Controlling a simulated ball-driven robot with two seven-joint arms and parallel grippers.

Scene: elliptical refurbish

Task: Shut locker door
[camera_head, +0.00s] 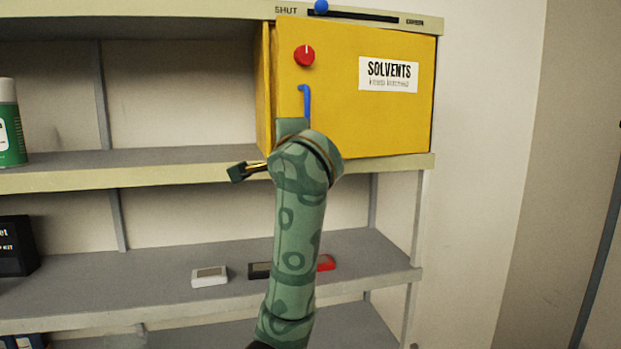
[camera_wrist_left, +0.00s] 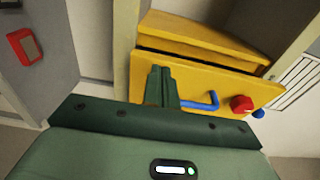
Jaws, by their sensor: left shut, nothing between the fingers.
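The yellow locker (camera_head: 350,120) stands on the upper shelf, its door marked SOLVENTS, with a red knob (camera_head: 304,55) and a blue hooked handle (camera_head: 306,100). In the left wrist view the door (camera_wrist_left: 215,83) fills the upper right, with the handle (camera_wrist_left: 205,104) and knob (camera_wrist_left: 241,104). A dark gap shows between the door and the locker body (camera_wrist_left: 200,38). My left gripper (camera_head: 292,125) is shut and empty, just below and left of the handle; its fingers (camera_wrist_left: 161,82) are close to the door. I cannot tell whether they touch it. My right gripper is not in view.
A slider with a blue knob (camera_head: 321,6) sits above the locker, by the word SHUT. White (camera_head: 209,276) and red (camera_head: 326,262) small devices lie on the shelf below. A green-white can (camera_head: 10,125) stands far left. Wall is clear at right.

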